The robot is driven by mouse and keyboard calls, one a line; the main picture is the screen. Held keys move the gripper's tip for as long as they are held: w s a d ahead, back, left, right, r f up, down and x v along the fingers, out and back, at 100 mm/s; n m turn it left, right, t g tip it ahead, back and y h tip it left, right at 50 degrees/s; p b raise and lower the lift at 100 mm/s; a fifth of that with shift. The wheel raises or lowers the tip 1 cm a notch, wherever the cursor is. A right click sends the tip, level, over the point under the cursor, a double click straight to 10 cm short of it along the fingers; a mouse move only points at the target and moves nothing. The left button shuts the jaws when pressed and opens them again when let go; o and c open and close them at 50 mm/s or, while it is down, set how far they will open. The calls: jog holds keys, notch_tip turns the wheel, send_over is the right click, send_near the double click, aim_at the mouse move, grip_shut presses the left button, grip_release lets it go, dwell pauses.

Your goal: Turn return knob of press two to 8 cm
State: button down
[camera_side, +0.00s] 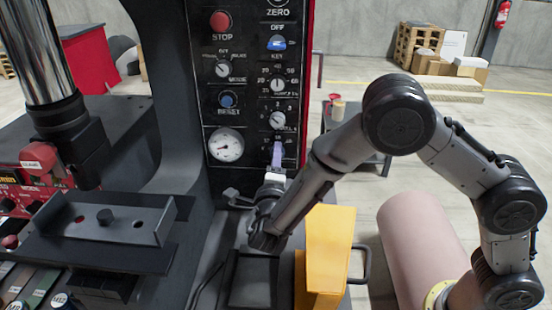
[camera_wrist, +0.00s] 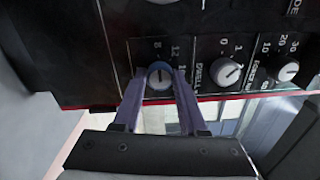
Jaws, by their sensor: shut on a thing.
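The return knob (camera_wrist: 160,76) is a small round dial, the lowest in its column on the black press panel. In the wrist view the numbers 8 and 12 show beside it; its pointer setting cannot be read clearly. My gripper (camera_wrist: 160,80) is shut on this knob, with one purple-grey finger on each side. In the side view my gripper (camera_side: 277,155) reaches the low right part of the panel and hides the knob.
Just above the held knob sits the dwell knob (camera_side: 277,118), with another dial (camera_side: 277,86) and a blue key switch (camera_side: 277,44) higher up. A pressure gauge (camera_side: 226,145) is to the left. A yellow block (camera_side: 330,248) stands close beside my forearm.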

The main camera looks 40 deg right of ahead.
dwell(0.4)
jog(key=shift+c, duration=2.2)
grip_release()
jog(key=v, duration=1.4)
